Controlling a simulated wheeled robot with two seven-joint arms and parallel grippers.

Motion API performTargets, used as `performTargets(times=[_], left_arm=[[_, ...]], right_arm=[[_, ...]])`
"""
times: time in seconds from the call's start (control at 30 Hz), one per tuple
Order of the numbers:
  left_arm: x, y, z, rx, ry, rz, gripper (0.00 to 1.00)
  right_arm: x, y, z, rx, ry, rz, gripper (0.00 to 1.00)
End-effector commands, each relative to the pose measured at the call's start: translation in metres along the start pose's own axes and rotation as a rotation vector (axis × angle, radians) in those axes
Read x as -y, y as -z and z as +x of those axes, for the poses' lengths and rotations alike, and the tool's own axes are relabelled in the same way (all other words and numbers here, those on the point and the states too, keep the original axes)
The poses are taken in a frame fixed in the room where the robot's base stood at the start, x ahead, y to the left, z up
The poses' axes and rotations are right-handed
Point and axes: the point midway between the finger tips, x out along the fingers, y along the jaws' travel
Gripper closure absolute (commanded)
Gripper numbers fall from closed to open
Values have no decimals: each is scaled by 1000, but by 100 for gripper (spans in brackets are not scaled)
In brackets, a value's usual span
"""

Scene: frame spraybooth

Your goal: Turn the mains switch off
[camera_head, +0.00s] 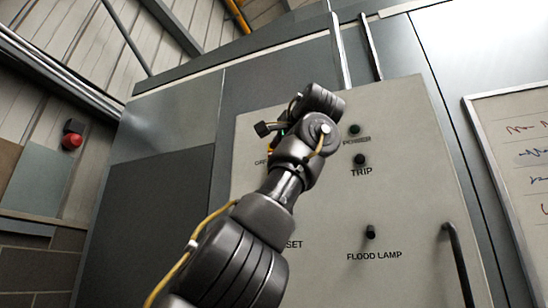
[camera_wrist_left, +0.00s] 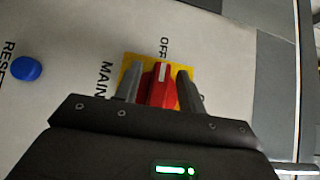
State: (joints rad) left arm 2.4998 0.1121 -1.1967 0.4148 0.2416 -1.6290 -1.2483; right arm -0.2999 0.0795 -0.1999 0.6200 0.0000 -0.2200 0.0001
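The mains switch (camera_wrist_left: 158,86) is a red handle on a yellow plate in the left wrist view. A white mark on the handle lies at the end towards the word OFF. The fingers of my left gripper (camera_wrist_left: 158,88) stand on either side of the handle and appear to close on it. The handle's lower part is hidden behind the gripper body. In the head view my left arm reaches up across the grey panel (camera_head: 405,180) and hides most of the switch. My right gripper is not in view.
A blue reset button (camera_wrist_left: 26,68) sits on the panel beside the switch. Dark knobs for trip (camera_head: 359,159) and flood lamp (camera_head: 370,232) are right of my arm. A dark door handle (camera_head: 458,262) stands out at lower right. A whiteboard (camera_head: 522,150) hangs farther right.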

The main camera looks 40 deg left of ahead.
Motion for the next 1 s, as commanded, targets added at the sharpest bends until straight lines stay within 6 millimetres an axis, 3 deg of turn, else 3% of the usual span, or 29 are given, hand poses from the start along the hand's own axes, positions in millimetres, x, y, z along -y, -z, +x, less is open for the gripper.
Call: performTargets(times=[0.2,0.4,0.6,1.0], left_arm=[[-1,1,-47,-2,4,1,60],[-1,0,-76,-1,1,0,60],[-1,0,-87,0,0,1,60],[0,0,-87,0,0,1,60]], right_arm=[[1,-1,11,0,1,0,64],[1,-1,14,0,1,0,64],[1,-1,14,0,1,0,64],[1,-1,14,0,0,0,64]])
